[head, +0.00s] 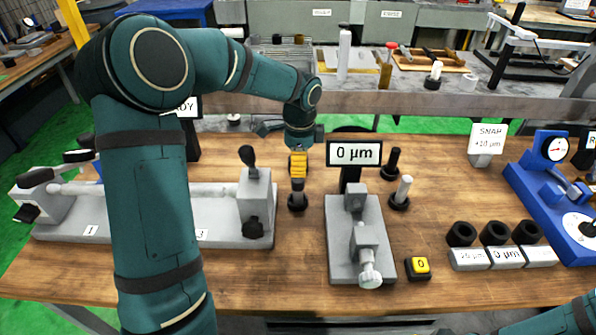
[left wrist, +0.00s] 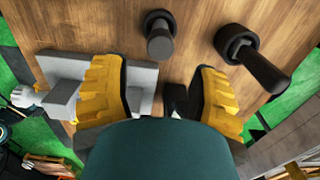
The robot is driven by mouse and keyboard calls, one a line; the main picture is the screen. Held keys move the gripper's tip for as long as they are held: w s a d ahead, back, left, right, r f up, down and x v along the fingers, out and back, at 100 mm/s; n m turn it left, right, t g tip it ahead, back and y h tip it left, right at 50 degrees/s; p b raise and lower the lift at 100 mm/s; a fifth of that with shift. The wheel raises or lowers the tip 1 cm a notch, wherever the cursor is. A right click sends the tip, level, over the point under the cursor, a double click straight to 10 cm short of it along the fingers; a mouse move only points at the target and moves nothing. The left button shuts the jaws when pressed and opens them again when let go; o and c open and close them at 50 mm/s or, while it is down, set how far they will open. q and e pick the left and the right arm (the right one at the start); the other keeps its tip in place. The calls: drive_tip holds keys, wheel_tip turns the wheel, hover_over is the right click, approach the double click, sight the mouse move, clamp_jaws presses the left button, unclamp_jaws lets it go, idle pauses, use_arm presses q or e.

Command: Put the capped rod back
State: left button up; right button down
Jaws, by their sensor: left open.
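My left gripper (head: 298,168) is open, its yellow fingers pointing down at the table just left of the gauge. In the left wrist view its fingers (left wrist: 160,78) stand wide apart with nothing between their pads. A dark stand with a short upright rod (head: 297,201) is just below the fingers in the head view. A black rod (head: 391,160) and a pale-topped rod (head: 404,189) stand in dark bases right of the gauge. I cannot tell which rod is the capped one.
The grey gauge (head: 341,250) with its "0 µm" sign (head: 354,153) is close right of my left gripper. The grinder (head: 220,222) fills the left side. Black rings (head: 494,233), a yellow button (head: 421,265) and a blue dial device (head: 540,190) are at right.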

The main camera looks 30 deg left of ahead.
use_arm(q)
wheel_tip(320, 180, up, 6)
drive_tip(key=shift+f+p, duration=0.1)
drive_tip(key=shift+p, duration=0.4)
drive_tip(key=shift+d+f, duration=0.1)
